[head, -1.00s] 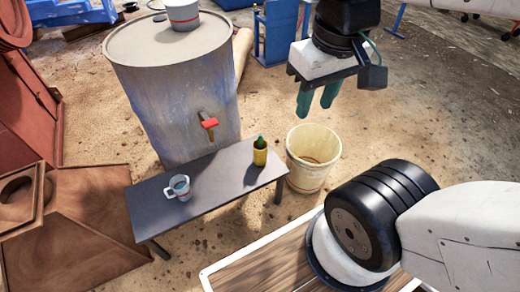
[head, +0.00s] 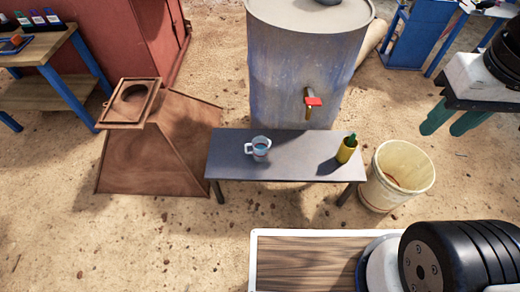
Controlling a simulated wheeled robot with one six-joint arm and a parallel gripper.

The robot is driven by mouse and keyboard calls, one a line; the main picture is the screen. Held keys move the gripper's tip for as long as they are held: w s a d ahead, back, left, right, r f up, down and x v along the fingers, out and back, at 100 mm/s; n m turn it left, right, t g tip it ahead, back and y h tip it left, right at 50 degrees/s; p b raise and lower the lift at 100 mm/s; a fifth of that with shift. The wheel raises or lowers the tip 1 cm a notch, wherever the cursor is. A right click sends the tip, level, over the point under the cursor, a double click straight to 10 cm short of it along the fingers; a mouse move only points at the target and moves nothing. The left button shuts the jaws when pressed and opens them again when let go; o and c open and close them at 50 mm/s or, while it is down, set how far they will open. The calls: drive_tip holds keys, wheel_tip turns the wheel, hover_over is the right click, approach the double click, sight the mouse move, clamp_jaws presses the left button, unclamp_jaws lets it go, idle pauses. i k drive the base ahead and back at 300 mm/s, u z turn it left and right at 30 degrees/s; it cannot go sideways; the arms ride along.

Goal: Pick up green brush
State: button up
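I cannot make out a clear green brush. A small yellow container with a green top (head: 347,148) stands at the right end of the grey bench (head: 300,168). Whether the green part is a brush is too small to tell. My gripper (head: 453,120) hangs at the right edge, above and to the right of the bench and a pale bucket. Its two teal fingers are apart with nothing between them.
A grey mug (head: 260,147) stands on the bench. The pale bucket (head: 402,172) is right of it. A large drum (head: 290,70) with a red-handled tap stands behind. Sandy floor is open at lower left.

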sight(352, 139)
drive_tip(key=u, duration=0.1)
drive_tip(key=k, duration=0.45)
drive_tip(key=z, duration=0.9)
drive_tip(key=i, duration=1.15)
drive_tip(key=u, duration=0.8)
